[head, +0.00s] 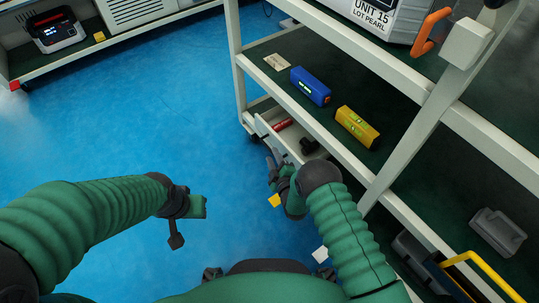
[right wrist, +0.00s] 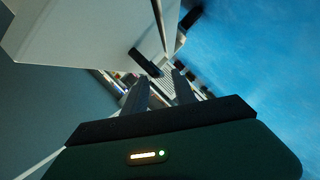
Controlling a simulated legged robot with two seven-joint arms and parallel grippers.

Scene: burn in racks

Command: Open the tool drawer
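The tool drawer (head: 262,127) is a pale drawer under the shelf of the rack; it stands partly open, with a red item (head: 283,124) and a black item (head: 308,146) visible inside. My right gripper (head: 271,166) is at the drawer's outer front side. In the right wrist view its two dark fingers (right wrist: 157,82) are apart, and a dark bar-shaped handle (right wrist: 145,62) on a pale panel (right wrist: 90,30) lies just beyond and between the tips. Contact is not clear. My left gripper (head: 184,218) hangs over the floor, away from the rack; its fingers are not clear.
A blue toolbox-like item (head: 311,86) and a yellow one (head: 357,127) lie on the shelf above the drawer. An orange handle (head: 431,32) and a grey unit stand higher up. A rack post (head: 420,130) rises at right. Blue floor (head: 130,110) is clear at left.

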